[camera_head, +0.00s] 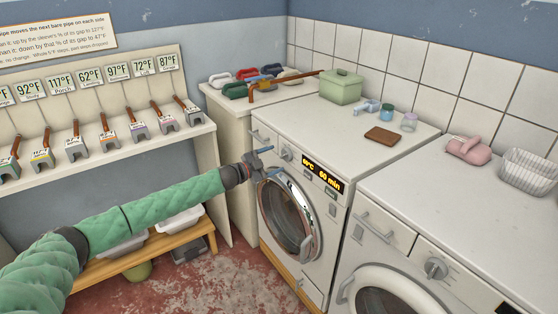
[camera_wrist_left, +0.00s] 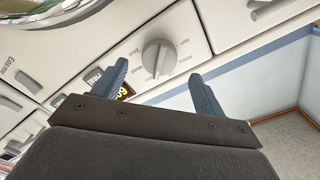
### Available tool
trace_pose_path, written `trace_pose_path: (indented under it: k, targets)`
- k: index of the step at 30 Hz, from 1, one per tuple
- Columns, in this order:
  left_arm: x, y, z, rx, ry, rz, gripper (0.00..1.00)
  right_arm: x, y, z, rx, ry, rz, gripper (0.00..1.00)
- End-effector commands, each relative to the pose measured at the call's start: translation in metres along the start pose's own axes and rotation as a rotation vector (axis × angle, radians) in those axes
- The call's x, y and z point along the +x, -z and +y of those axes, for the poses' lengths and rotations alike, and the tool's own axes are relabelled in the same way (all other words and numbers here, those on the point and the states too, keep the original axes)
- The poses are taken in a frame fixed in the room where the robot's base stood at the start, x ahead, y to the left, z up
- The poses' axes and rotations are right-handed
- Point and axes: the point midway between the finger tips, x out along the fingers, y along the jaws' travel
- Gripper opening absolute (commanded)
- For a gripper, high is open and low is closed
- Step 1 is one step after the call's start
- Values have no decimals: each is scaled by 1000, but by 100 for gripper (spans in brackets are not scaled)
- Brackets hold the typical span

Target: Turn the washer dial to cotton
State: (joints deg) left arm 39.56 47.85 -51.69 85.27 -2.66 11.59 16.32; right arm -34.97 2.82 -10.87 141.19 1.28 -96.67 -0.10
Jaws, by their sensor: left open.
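The washer (camera_head: 330,212) with the lit display (camera_head: 323,174) stands in the middle of the head view. The display reads about 60°C and 60 min. Its grey dial (camera_head: 287,153) sits on the front panel left of the display. My left gripper (camera_head: 267,164) is open and empty in front of that panel, close to the dial. In the left wrist view the round dial (camera_wrist_left: 158,58) with a raised grip bar shows beyond and between the two blue fingers, and I see no contact. Its small printed labels are unreadable. My right gripper is not in view.
A second machine (camera_head: 436,225) with its own dial (camera_head: 436,268) stands at the right. A green box (camera_head: 341,87), small jars and a brown block (camera_head: 381,136) sit on top. A shelf with tagged pipes (camera_head: 105,140) and a low wooden bench (camera_head: 180,243) are at the left.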

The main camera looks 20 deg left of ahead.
Motion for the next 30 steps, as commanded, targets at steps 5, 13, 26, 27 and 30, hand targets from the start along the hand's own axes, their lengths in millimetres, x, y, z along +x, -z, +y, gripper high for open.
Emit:
trace_pose_path:
  k: [5, 13, 26, 27, 30]
  targets:
    - [-24, -2, 2, 0, -1, 0, 71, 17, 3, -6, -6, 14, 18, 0]
    - [-37, 0, 1, 1, -1, 0, 71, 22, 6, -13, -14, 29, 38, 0]
    - [-37, 0, 1, 5, -1, 0, 71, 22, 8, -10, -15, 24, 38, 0]
    - [-37, -1, 0, 15, 0, -4, 71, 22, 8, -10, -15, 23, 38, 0]
    - [-37, -11, -3, 32, 15, -57, 71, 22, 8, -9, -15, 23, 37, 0]
